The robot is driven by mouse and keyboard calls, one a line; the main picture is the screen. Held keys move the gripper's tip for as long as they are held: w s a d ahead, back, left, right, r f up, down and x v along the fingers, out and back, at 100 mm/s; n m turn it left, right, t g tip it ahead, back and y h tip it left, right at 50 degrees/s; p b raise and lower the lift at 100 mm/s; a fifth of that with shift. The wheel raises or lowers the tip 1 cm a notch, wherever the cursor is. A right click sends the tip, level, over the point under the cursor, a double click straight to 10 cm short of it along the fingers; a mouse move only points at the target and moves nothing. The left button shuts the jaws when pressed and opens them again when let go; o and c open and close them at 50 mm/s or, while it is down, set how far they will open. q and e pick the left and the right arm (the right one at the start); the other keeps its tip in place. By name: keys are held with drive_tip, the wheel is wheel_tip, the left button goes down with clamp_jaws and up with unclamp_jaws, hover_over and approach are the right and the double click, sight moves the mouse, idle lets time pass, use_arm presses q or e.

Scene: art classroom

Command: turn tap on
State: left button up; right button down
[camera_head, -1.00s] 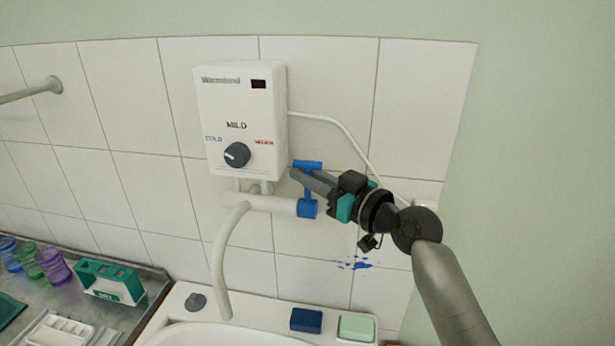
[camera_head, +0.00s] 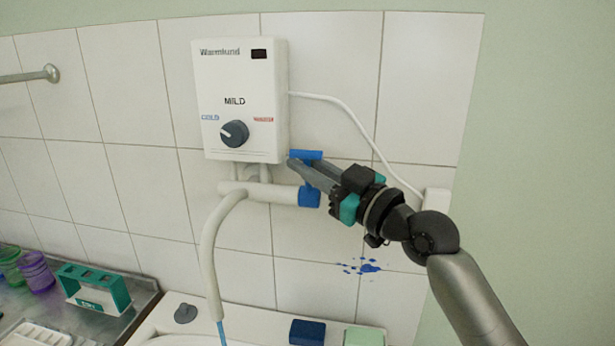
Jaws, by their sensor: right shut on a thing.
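The tap is a white pipe (camera_head: 212,240) with a curved spout below a white water heater (camera_head: 238,90). Its blue handle (camera_head: 308,155) is at the pipe's right end, with a blue collar (camera_head: 309,197) below. My right gripper (camera_head: 300,170) comes in from the right and is shut on the blue handle, its fingers covering part of it. A thin blue stream of water (camera_head: 222,330) shows under the spout's mouth. My left gripper is not in view.
A dark blue sponge (camera_head: 307,331) and a green soap block (camera_head: 364,337) lie on the sink's back edge. A grey plug (camera_head: 186,313) is left of them. A teal holder (camera_head: 93,290) and a purple cup (camera_head: 36,272) stand on the left counter.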

idle(0.3)
drive_tip(key=c, duration=0.9)
unclamp_jaws()
drive_tip(key=shift+o, duration=0.2)
drive_tip(key=b+v, duration=0.3)
drive_tip(key=v, duration=1.2)
drive_tip(key=shift+b, duration=0.4)
drive_tip(key=shift+s+d+f, duration=0.1)
drive_tip(key=shift+f, duration=0.05)
